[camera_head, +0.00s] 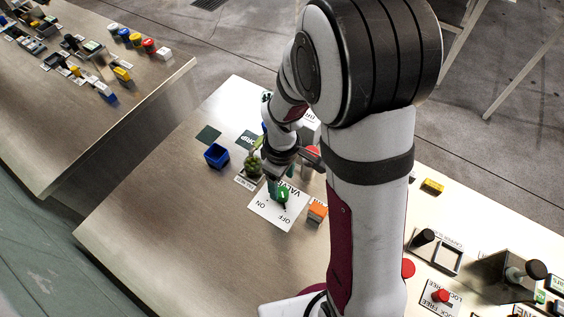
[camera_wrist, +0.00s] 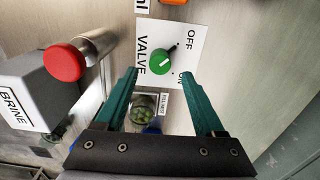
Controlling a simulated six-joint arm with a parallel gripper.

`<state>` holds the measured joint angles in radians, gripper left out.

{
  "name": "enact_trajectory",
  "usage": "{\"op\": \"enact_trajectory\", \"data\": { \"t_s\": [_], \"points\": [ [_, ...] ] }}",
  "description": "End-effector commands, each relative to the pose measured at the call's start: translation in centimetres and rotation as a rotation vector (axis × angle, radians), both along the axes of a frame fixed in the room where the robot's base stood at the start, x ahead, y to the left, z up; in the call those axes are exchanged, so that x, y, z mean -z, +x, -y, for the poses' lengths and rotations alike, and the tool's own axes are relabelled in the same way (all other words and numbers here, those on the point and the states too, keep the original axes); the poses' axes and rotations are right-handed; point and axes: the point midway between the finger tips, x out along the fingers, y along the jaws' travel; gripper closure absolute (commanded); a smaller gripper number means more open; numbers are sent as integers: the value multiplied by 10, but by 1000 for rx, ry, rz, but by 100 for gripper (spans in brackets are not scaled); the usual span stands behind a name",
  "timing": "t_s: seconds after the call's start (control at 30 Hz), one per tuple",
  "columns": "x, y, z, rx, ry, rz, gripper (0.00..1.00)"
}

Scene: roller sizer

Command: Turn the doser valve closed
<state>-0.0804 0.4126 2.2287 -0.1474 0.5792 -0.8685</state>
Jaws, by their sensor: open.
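The valve is a round green knob (camera_wrist: 161,64) on a white plate (camera_wrist: 196,62) marked VALVE, OFF and ON. In the wrist view OFF is at the upper right and ON at the lower right. A short white mark shows on the knob, with a dark tip at its upper right; the exact setting is hard to tell. My gripper (camera_wrist: 160,73) is open, its two teal fingers to either side of the knob in the picture, with nothing held. Contact cannot be told. In the head view the knob (camera_head: 282,195) is partly covered by my gripper.
In the wrist view a red button (camera_wrist: 64,62) on a steel post and a grey BRINE box (camera_wrist: 38,90) stand left. A jar of green pieces (camera_wrist: 143,108) shows between the fingers. In the head view an orange block (camera_head: 317,211) and a blue bin (camera_head: 216,155) flank the plate.

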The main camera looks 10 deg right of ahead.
Motion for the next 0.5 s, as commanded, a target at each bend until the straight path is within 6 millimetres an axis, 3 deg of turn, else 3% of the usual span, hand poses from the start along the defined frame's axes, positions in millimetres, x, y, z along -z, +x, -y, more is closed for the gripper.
{"op": "enact_trajectory", "data": {
  "t_s": [0.1, 0.2, 0.33, 0.5],
  "points": [
    [-40, 2, 0, 0, 0, 8, 29],
    [-68, 2, 0, -1, 0, 7, 29],
    [-90, 1, 0, -1, -1, 4, 29],
    [-100, 0, 0, -1, 0, 0, 29]
  ]
}}
